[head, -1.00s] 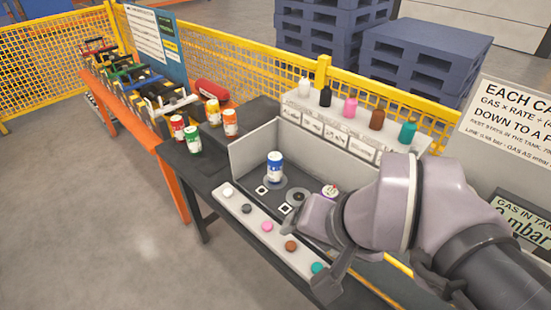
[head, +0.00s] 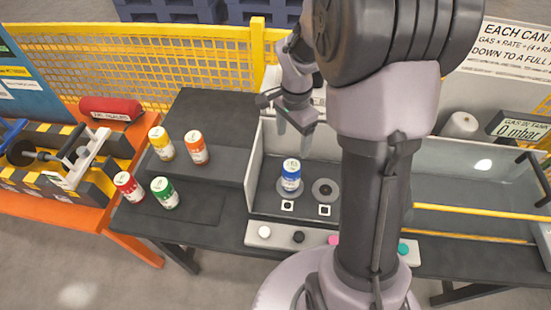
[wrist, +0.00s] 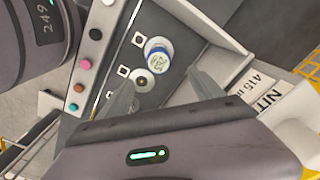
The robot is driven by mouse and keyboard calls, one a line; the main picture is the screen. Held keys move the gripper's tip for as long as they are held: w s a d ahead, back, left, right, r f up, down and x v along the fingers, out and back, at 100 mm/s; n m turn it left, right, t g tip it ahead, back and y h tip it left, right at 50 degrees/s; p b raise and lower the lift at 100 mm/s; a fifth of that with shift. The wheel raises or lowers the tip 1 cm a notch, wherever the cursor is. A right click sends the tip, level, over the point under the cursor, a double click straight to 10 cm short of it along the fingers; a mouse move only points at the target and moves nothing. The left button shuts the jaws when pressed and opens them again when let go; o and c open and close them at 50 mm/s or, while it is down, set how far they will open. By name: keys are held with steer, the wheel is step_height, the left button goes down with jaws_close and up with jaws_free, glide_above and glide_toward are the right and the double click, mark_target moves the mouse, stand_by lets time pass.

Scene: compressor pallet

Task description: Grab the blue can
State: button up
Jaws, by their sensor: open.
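The blue can (head: 291,175), with a white label and pale lid, stands upright on a round grey disc inside the grey-walled station on the table. It also shows in the wrist view (wrist: 158,52), seen from above, beyond the fingertips. My gripper (head: 294,133) is open and empty, above and behind the can in the head view. In the wrist view its two fingers (wrist: 162,85) are spread apart, and the can lies just past the gap between them. The gripper does not touch the can.
A second, empty disc (head: 325,190) lies right of the can. A strip of coloured buttons (head: 281,236) runs along the front. Red (head: 128,187), green (head: 164,192), yellow (head: 161,143) and orange (head: 196,147) cans stand left of the station wall (head: 255,160).

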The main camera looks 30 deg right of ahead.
mark_target(292, 165)
steer(key=f+b, duration=0.1)
steer(key=f, duration=0.2)
steer(key=f+b, duration=0.1)
steer(key=f, duration=0.3)
steer(key=f+b, duration=0.1)
steer(key=f, duration=0.3)
steer(key=shift+s+d+f+b, duration=0.2)
steer(key=shift+s+f+b, duration=0.05)
steer(key=shift+b, duration=0.1)
step_height(292, 165, down, 5)
steer(key=shift+w+r+b, duration=0.1)
steer(key=shift+b, duration=1.05)
steer(key=shift+r, duration=0.1)
steer(key=shift+c, duration=0.7)
jaws_close()
steer(key=shift+r, duration=0.15)
